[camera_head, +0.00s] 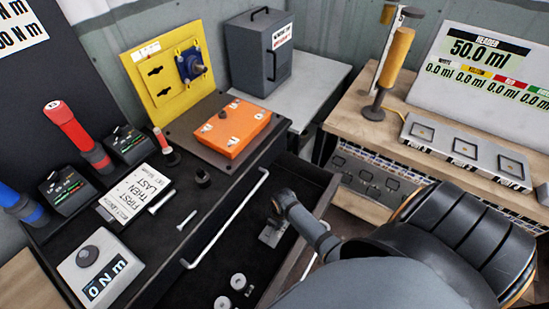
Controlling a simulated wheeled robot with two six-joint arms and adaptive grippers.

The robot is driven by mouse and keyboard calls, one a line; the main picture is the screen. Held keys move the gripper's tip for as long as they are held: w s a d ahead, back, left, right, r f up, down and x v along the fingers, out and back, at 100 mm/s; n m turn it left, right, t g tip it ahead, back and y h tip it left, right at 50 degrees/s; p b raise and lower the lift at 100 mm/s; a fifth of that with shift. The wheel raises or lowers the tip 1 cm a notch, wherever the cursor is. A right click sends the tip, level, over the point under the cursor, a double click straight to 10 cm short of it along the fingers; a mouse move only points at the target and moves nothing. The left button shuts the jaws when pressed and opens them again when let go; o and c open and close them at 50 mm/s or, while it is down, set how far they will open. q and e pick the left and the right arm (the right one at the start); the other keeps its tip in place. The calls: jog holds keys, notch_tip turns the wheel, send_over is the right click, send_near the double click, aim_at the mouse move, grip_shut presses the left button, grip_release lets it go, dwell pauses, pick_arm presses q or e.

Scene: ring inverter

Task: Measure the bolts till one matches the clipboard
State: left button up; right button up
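A white sheet (140,197) lettered "FIRST THEN LAST" lies on the black worktop at the left. It looks like the clipboard, but its small print is unreadable. A longer silver bolt (161,202) lies loose at its right edge. A shorter bolt (187,220) lies further right. Neither bolt is held. A yellow panel (172,62) with dark bolt-shaped cutouts and a blue knob stands behind. I can make out neither gripper in this view. A large grey and black form fills the lower right and hides part of the floor.
A red-handled tool (72,129), a blue-handled tool (22,207) and a "0 N m" display (101,275) stand at the left. An orange box (233,128) sits behind. The drawer below is open, its handle (226,220) jutting out. A wooden bench (352,112) is at the right.

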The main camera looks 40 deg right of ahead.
jog(key=shift+o, duration=1.4)
notch_tip(320, 180, up, 12)
jog(key=s, duration=0.1)
jog(key=shift+s+d, duration=0.35)
jog(key=shift+f, duration=0.1)
